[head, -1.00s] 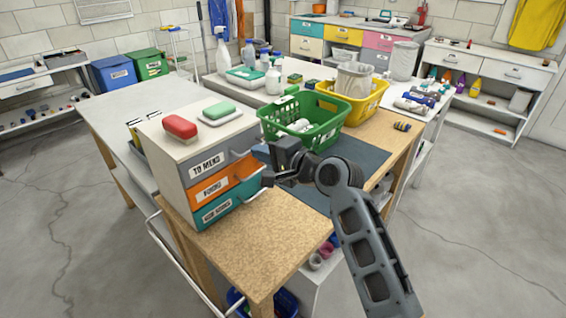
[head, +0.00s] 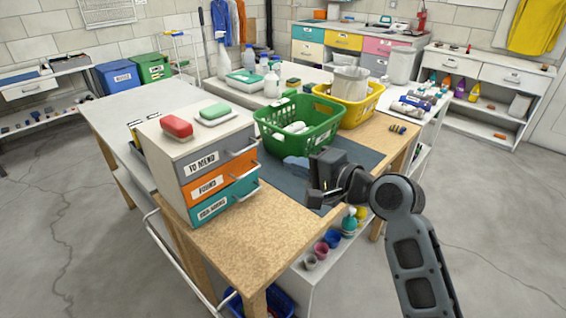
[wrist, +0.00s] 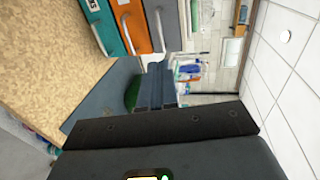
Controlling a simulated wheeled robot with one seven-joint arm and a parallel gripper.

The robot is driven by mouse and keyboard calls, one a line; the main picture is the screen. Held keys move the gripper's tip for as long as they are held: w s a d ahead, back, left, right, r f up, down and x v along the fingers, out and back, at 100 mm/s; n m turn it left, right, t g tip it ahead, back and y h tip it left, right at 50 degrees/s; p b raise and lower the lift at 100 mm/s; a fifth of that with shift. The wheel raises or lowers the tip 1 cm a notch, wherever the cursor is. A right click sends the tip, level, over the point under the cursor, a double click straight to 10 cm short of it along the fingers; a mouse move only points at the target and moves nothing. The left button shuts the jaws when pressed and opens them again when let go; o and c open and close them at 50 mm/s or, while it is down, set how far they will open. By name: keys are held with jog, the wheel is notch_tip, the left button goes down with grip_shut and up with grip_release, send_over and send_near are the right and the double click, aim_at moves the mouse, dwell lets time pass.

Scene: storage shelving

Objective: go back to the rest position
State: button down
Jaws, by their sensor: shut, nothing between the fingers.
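My gripper (head: 318,196) is shut and empty. In the head view it hangs over the right part of the wooden worktop, in front of the green basket and right of the drawer unit. In the wrist view its fingers (wrist: 157,85) point towards the back of the room.
A red brush (head: 176,126) and a green item on a white dish (head: 215,112) lie on the drawer unit. A green basket (head: 290,138) and a yellow basket (head: 362,108) stand behind my gripper. Bottles and cups (head: 321,250) sit on the lower shelf. The worktop front (head: 235,245) is clear.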

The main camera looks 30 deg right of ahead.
jog(key=shift+s+d+r, duration=0.1)
jog(key=shift+s+r, duration=0.05)
jog(key=shift+s, duration=0.25)
jog(key=s+a+f+n+h, duration=0.1)
jog(key=s+f+n+h, duration=0.1)
jog(key=s+f, duration=0.6)
jog(key=s+a+f+n+h, duration=0.1)
jog(key=s+f+n+h, duration=0.2)
jog(key=s, duration=0.9)
jog(key=s+a+r+n, duration=0.1)
jog(key=s+r+n, duration=0.2)
jog(key=s, duration=0.8)
jog(key=s+a+r+n, duration=0.2)
jog(key=s+n, duration=0.4)
jog(key=s, duration=0.4)
jog(key=shift+s+a+r+n, duration=0.2)
jog(key=shift+s+r+n, duration=0.15)
jog(key=shift+r, duration=0.25)
